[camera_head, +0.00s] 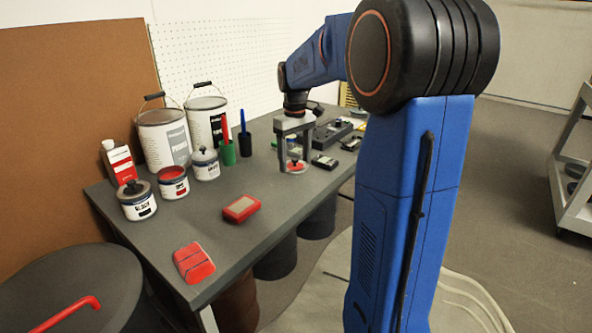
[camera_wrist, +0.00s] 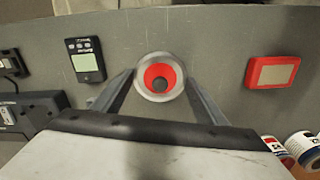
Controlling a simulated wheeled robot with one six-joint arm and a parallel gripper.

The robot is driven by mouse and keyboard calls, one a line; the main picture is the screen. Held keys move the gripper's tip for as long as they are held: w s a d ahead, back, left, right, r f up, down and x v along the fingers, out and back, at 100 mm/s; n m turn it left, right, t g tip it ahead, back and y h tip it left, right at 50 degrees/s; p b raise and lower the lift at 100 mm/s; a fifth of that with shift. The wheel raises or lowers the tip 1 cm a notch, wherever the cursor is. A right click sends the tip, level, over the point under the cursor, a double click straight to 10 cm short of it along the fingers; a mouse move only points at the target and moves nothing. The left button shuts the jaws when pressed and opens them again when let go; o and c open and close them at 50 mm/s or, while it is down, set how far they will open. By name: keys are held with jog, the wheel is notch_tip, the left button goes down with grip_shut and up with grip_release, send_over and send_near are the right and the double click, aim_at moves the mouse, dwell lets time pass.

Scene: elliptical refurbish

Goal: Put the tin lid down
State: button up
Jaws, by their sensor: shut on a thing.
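The tin lid (camera_wrist: 147,88) is round, with a silver rim, a red ring and a dark knob in its middle. My gripper (camera_head: 294,162) is shut on it; in the wrist view the two fingers press the rim from left and right. In the head view the lid (camera_head: 296,166) shows red between the fingers, low over the far right part of the grey table (camera_head: 225,264). I cannot tell whether it touches the tabletop. An open tin of red paint (camera_head: 173,185) stands at the table's left side.
Lidded tins (camera_head: 137,203) stand beside the open tin, with large paint cans (camera_head: 163,140) behind. Black devices (camera_head: 325,161) lie just right of my gripper. A red-rimmed block (camera_head: 241,208) and a red block (camera_head: 193,264) lie nearer the front. Bare tabletop separates the red-rimmed block from my gripper.

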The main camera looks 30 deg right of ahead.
aim_at(295, 163)
jog(key=shift+f, duration=1.9)
jog(key=shift+a+f, duration=0.1)
jog(key=shift+f, duration=0.05)
jog(key=o, duration=1)
